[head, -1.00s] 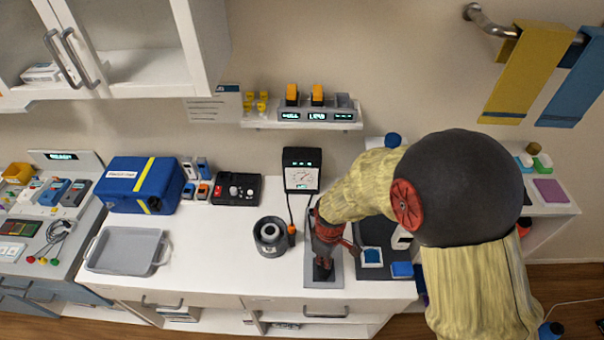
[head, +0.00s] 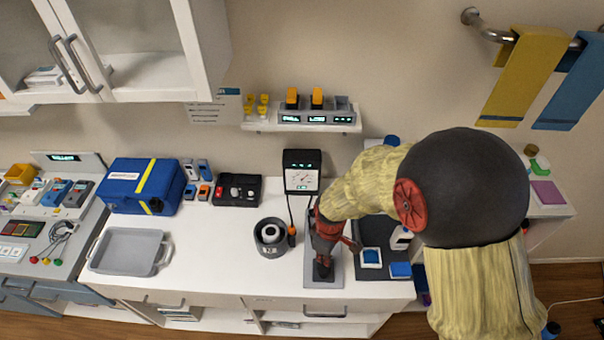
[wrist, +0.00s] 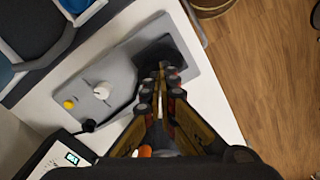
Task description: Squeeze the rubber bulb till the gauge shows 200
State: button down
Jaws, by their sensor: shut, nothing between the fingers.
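The gauge (head: 302,180) is a black box with a white dial at the back of the white counter. Its needle and small figures are too small to read. A dark hose runs down from it. My gripper (head: 323,272) points down over a grey base plate (head: 311,283) in front of the gauge. In the wrist view my fingers (wrist: 160,78) are shut with nothing between them. Their tips are over a dark rounded shape (wrist: 167,50) on the plate (wrist: 125,70), perhaps the rubber bulb. I cannot tell whether they touch it.
A white knob (wrist: 101,90) and a yellow button (wrist: 69,104) are on the plate. A dark round holder (head: 271,238) stands to the left, and a dark mat (head: 372,235) lies to the right. A grey tray (head: 130,250) is farther left. The counter between tray and holder is clear.

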jog(key=shift+f+b, duration=0.8)
jog(key=shift+f, duration=0.35)
jog(key=shift+r+p, duration=0.9)
jog(key=shift+r, duration=0.25)
jog(key=shift+r+p, duration=2.15)
jog(key=shift+r, duration=0.9)
